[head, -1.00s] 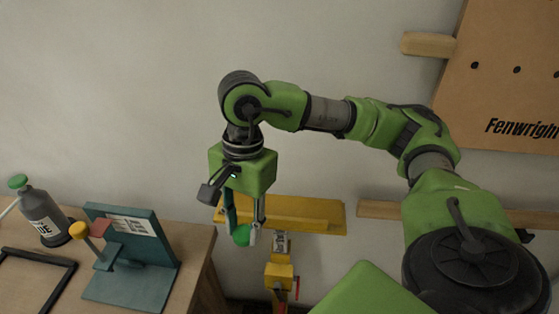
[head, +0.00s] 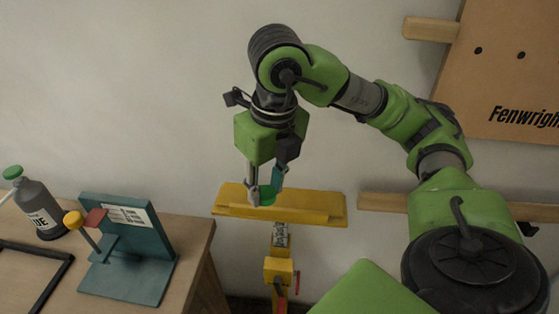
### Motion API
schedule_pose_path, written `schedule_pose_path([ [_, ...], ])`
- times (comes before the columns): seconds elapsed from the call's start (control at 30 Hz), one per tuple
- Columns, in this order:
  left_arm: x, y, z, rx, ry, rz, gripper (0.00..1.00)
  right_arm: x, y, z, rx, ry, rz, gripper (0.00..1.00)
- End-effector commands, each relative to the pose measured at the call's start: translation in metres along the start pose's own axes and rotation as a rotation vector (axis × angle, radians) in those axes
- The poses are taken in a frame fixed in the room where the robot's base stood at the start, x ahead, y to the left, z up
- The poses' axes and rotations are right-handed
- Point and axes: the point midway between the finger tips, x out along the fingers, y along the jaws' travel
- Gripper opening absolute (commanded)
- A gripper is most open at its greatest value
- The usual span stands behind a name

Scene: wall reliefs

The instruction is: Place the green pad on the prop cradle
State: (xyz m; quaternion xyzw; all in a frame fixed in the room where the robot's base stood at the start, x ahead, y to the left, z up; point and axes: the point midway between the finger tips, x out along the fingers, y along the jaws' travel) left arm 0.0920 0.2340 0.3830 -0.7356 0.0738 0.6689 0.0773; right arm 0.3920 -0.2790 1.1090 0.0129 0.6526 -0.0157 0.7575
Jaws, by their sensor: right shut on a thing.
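My right gripper (head: 264,197) points down at the middle of the view and is shut on the green pad (head: 268,195). Only a small part of the pad shows between the fingers. The yellow prop cradle (head: 320,205) is a wide trough on top of a yellow post (head: 279,268), close to the wall. In the picture the pad and fingertips overlap the left-middle part of the cradle. I cannot tell whether the pad touches it. My left gripper is not in view.
A wooden table (head: 195,236) at lower left holds a teal stand (head: 140,278) with a yellow-knobbed rod, a grey bottle (head: 38,205) with a green cap, and a dark frame (head: 45,285). A wooden rail (head: 385,205) and a brown board (head: 510,70) are on the wall at right.

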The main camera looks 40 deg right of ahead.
Motion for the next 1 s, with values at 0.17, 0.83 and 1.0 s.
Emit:
schedule_pose_path([
  [0.17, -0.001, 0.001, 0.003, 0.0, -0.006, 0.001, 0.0, 0.009, -0.005, 0.015, 0.045, 0.004, -0.004, 0.21],
  [0.83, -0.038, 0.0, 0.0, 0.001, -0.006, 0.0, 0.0, 0.105, -0.035, 0.112, 0.038, 0.001, -0.004, 0.21],
  [1.0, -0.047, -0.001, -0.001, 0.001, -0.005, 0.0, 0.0, 0.121, -0.037, 0.118, 0.038, 0.006, -0.006, 0.21],
])
